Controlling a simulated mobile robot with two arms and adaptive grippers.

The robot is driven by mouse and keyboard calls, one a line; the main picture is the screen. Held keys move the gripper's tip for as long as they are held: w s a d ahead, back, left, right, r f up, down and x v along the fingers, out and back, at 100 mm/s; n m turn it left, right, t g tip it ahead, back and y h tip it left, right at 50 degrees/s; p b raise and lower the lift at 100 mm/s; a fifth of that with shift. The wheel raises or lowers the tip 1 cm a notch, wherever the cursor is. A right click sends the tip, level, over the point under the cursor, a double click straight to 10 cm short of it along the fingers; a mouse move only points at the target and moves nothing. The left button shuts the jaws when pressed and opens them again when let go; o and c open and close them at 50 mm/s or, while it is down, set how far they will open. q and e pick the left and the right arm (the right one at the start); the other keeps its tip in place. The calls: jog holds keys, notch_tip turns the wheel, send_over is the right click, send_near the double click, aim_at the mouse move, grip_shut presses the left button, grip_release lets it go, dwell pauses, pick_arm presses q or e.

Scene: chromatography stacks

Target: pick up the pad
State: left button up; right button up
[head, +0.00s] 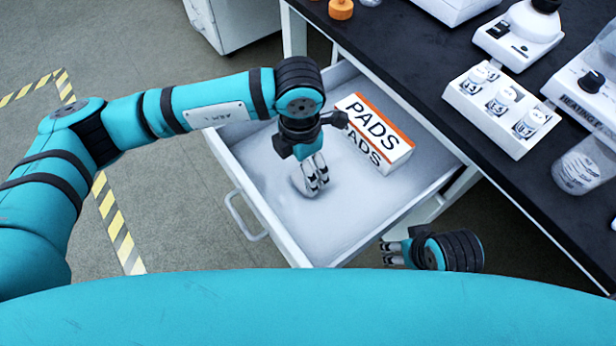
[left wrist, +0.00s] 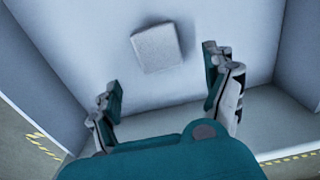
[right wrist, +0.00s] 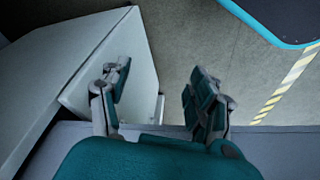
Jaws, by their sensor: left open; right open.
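The pad (left wrist: 157,48) is a small pale grey block lying on the drawer floor, just beyond my open left fingers in the left wrist view. In the head view a pale edge of it (head: 298,186) shows beside my left gripper (head: 314,176), which hides the rest. My left gripper (left wrist: 161,72) points down into the drawer, open and empty. The white and orange box marked PADS (head: 375,133) lies at the drawer's far end. My right gripper (head: 389,254) is open and empty outside the drawer, near its right front side; it also shows in the right wrist view (right wrist: 160,70).
The white drawer (head: 262,205) is pulled out below the dark bench (head: 420,70). Its walls surround my left gripper. Floor at left is clear.

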aim_at(302, 181)
pick_arm(q)
notch_tip(302, 181, down, 4)
jog(key=shift+s+f+b, duration=0.15)
jog(key=shift+f+b, duration=0.05)
jog(key=shift+b, duration=0.2)
jog(key=shift+f, duration=0.4)
pick_arm(e)
jog(key=shift+v, duration=0.9)
pick_arm(q)
jog(key=shift+c, duration=0.4)
jog(key=c, duration=0.9)
